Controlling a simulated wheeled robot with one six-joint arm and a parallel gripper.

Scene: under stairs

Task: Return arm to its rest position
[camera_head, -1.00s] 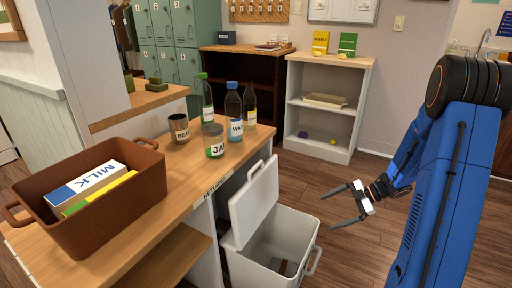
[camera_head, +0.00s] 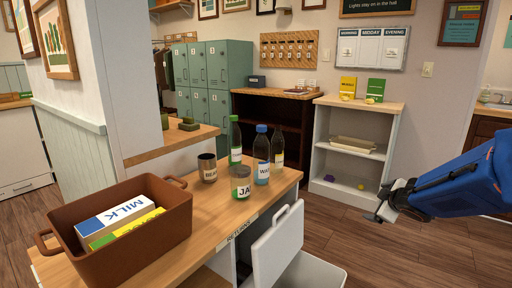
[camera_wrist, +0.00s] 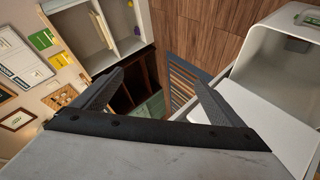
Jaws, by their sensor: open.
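My gripper (camera_head: 377,211) is at the right of the head view, held out in front of the white shelf and above the wooden floor. Its fingers look small and partly blurred into one another there. In the wrist view my gripper (camera_wrist: 160,92) shows two dark fingers spread apart with nothing between them. My blue arm (camera_head: 455,185) reaches in from the right edge of the head view. The gripper touches nothing that I can see.
A wooden counter (camera_head: 225,215) at left holds a brown crate (camera_head: 150,245) with cartons, a cup, a jar (camera_head: 241,182) and several bottles. The white shelf (camera_head: 341,188) is behind. Floor between is clear.

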